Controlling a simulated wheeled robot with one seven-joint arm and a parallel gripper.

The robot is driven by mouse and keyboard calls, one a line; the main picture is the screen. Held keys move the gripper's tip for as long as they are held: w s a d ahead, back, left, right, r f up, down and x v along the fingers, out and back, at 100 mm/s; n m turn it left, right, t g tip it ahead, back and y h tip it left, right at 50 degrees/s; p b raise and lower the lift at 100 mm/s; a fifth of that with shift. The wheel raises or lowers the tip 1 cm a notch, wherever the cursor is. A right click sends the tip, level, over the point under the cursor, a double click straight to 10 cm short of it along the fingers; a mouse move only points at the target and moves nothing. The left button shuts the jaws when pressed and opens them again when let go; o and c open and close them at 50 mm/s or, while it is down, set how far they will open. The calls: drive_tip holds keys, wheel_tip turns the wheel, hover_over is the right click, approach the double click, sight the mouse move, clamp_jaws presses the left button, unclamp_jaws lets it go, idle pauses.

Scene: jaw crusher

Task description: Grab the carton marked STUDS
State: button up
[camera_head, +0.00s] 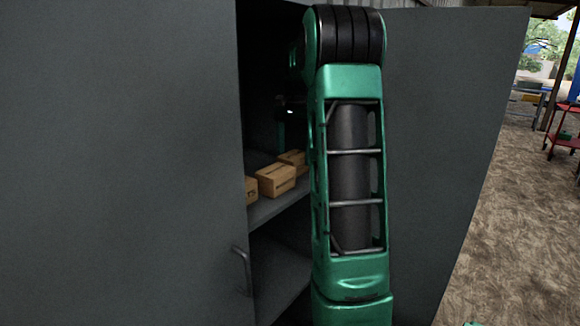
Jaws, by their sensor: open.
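Several small brown cartons sit on a shelf (275,208) inside the grey cabinet. One carton (276,181) is nearest the middle of the opening and shows whole. Another carton (251,190) is partly hidden by the left door. A further carton (292,157) stands behind, partly covered by my arm. Dark print shows on the cartons, but it is too small to read, so I cannot tell which is marked STUDS. My green arm stands in front of the opening. Dark and green parts of it show inside, above the cartons. I cannot make out my gripper's fingers.
The left cabinet door (120,160) with its handle (241,268) fills the left side. The right door (440,150) stands open behind my arm. The opening between is narrow. A lower shelf (280,270) looks bare. A red cart (565,125) stands far right on open ground.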

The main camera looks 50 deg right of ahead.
drive_tip(key=shift+f, duration=1.35)
drive_tip(key=shift+c, duration=0.7)
drive_tip(key=c, duration=1.4)
drive_tip(key=shift+r, duration=0.1)
drive_tip(key=shift+c, duration=0.2)
